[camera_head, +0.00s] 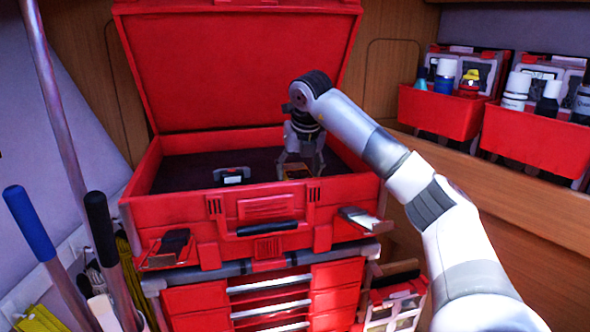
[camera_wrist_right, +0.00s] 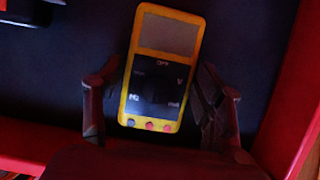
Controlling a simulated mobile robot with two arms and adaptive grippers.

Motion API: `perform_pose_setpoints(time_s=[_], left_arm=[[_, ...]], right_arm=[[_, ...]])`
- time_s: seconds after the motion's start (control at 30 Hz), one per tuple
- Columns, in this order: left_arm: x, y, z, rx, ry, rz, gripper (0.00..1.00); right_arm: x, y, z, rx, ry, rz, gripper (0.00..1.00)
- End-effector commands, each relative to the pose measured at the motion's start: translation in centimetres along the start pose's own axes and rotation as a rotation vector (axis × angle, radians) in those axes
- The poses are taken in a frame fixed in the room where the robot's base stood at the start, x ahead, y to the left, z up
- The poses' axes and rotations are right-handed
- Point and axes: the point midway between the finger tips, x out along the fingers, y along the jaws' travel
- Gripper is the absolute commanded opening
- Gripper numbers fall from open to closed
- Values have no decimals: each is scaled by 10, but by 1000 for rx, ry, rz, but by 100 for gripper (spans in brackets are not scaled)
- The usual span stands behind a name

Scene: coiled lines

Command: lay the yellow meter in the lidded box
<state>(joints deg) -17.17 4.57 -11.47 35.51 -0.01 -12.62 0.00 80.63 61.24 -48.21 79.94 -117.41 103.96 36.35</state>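The yellow meter (camera_wrist_right: 157,68), with a dark face and grey screen, shows in the wrist view over the dark lining of the red lidded box. In the head view, the meter (camera_head: 297,173) is a small yellow-edged shape inside the box (camera_head: 267,209), near its front wall. The box lid stands open at the back. My right gripper (camera_head: 301,160) reaches down into the box. In the wrist view, the fingers of the right gripper (camera_wrist_right: 160,100) stand spread on both sides of the meter, with small gaps showing. My left gripper is not in view.
A dark device with a light screen (camera_head: 232,176) lies in the box, left of the meter. The box's front latches (camera_head: 362,219) hang open. Red bins (camera_head: 440,109) with bottles stand at right. Tool handles (camera_head: 98,225) rise at left. The box's middle floor looks clear.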

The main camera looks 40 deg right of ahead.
Motion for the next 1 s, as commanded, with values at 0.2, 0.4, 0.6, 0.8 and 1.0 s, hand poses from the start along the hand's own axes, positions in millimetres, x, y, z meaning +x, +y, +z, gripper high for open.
perform_pose_setpoints(time_s=[0.2, 0.4, 0.6, 0.8, 1.0], left_arm=[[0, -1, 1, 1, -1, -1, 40], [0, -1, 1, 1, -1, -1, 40], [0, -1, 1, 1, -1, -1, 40], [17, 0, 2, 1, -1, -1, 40], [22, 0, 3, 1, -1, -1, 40]], right_arm=[[0, 0, 0, 0, 0, 0, 80], [0, 0, 0, 0, 0, 0, 80], [-6, 0, 2, 0, -2, 1, 80], [-37, 1, 1, -1, -7, 5, 80], [-87, 0, 3, 0, -7, 1, 80]])
